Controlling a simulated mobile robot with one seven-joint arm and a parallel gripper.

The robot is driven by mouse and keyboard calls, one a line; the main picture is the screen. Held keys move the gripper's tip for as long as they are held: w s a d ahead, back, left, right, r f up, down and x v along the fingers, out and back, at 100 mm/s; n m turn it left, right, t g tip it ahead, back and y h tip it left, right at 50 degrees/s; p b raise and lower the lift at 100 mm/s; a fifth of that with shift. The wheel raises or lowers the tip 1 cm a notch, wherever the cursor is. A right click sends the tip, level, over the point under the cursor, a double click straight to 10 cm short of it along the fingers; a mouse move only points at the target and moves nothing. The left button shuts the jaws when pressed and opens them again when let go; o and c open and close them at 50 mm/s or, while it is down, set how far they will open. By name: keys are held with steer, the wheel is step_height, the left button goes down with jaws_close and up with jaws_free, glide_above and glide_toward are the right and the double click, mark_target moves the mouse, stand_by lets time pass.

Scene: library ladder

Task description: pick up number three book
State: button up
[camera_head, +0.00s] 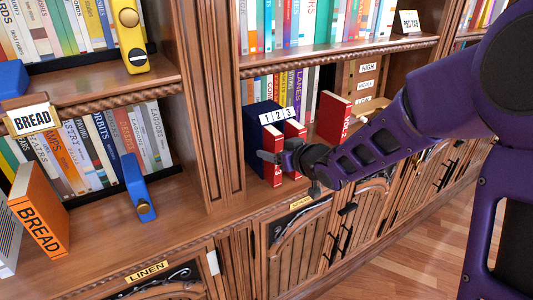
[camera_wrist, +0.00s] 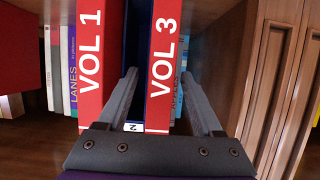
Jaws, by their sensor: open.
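The red VOL 3 book (camera_wrist: 161,60) stands upright in a dark blue slipcase (camera_head: 253,135) on the middle shelf. In the head view the VOL 3 book (camera_head: 273,169) is the left one, under the label 1. The red VOL 1 book (camera_wrist: 90,65) stands in the slipcase on its other side, with an empty slot between them. My gripper (camera_wrist: 159,76) is open, with one finger in that gap and the other beside VOL 3's outer side. The head view shows my gripper (camera_head: 270,156) in front of the case. Whether the fingers touch the book I cannot tell.
A red VOL 2 book (camera_head: 334,118) stands apart on the shelf, right of the slipcase. Coloured books (camera_head: 281,89) line the shelf behind. A wooden upright (camera_head: 207,110) is close on the left. An orange BREAD book (camera_head: 40,215) stands farther left.

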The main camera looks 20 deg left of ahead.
jaws_close()
steer(key=shift+a+r, duration=0.1)
steer(key=shift+r, duration=0.05)
stand_by(0.8)
